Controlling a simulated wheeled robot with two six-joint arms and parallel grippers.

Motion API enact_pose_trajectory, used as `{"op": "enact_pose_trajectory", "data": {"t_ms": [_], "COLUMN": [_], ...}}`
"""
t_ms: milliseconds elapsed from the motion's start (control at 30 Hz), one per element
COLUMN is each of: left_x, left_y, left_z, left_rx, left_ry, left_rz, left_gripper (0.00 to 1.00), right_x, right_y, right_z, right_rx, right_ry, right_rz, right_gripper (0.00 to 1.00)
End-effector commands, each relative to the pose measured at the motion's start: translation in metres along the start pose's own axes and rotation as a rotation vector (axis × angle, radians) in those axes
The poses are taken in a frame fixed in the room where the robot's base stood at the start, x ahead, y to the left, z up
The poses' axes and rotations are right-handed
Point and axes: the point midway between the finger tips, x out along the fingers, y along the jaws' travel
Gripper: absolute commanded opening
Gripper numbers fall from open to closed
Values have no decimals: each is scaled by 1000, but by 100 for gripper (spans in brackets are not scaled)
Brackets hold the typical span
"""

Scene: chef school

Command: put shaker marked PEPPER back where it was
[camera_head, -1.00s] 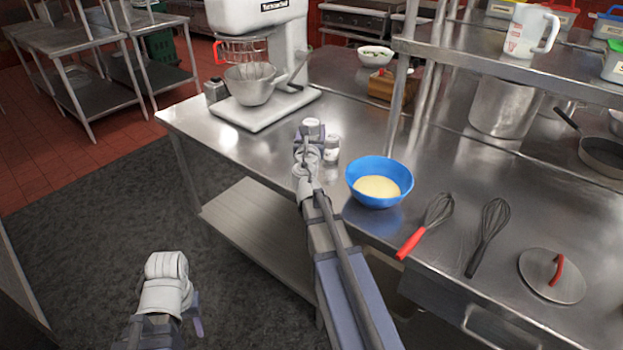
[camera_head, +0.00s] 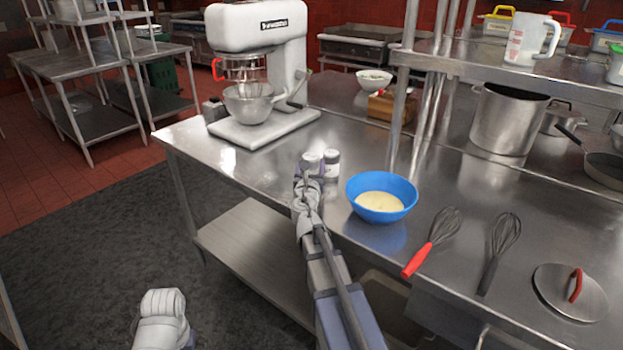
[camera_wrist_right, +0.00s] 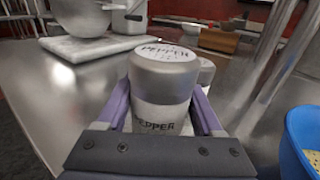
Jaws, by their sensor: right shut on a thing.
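The PEPPER shaker (camera_wrist_right: 163,90), white with a grey metal cap and its name on top and side, stands upright between the fingers of my right gripper (camera_wrist_right: 160,128). My right gripper is shut on it. In the head view the shaker (camera_head: 311,161) shows at the end of my right arm, over the counter near its front edge. A second similar shaker (camera_head: 332,164) stands close beside it on the right; in the wrist view it is mostly hidden behind the PEPPER shaker. My left gripper (camera_head: 162,318) is low over the floor, away from the counter; its fingers cannot be made out.
A blue bowl (camera_head: 352,200) with pale contents stands right of the shakers. Two whisks (camera_head: 436,238) and a lid (camera_head: 555,291) lie farther right. A stand mixer (camera_head: 294,65) stands behind left. The steel counter (camera_head: 240,174) between mixer and shakers is clear.

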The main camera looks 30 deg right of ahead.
Motion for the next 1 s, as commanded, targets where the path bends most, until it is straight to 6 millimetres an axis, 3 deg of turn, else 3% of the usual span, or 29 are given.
{"op": "enact_pose_trajectory", "data": {"t_ms": [200,667,700,933,1000], "left_x": [31,36,35,34,34], "left_y": [3,3,3,3,3], "left_z": [-2,-2,-2,-2,-2], "left_rx": [0,0,0,0,0], "left_ry": [0,0,0,0,0], "left_rz": [0,0,0,0,0], "left_gripper": [50,50,50,50,50], "right_x": [0,0,0,0,0], "right_y": [0,0,0,0,0], "right_z": [-32,-36,-35,-34,-34], "right_rx": [0,0,0,0,0], "right_ry": [0,0,0,0,0], "right_rz": [0,0,0,0,0], "right_gripper": [1,1,71,97,98]}}
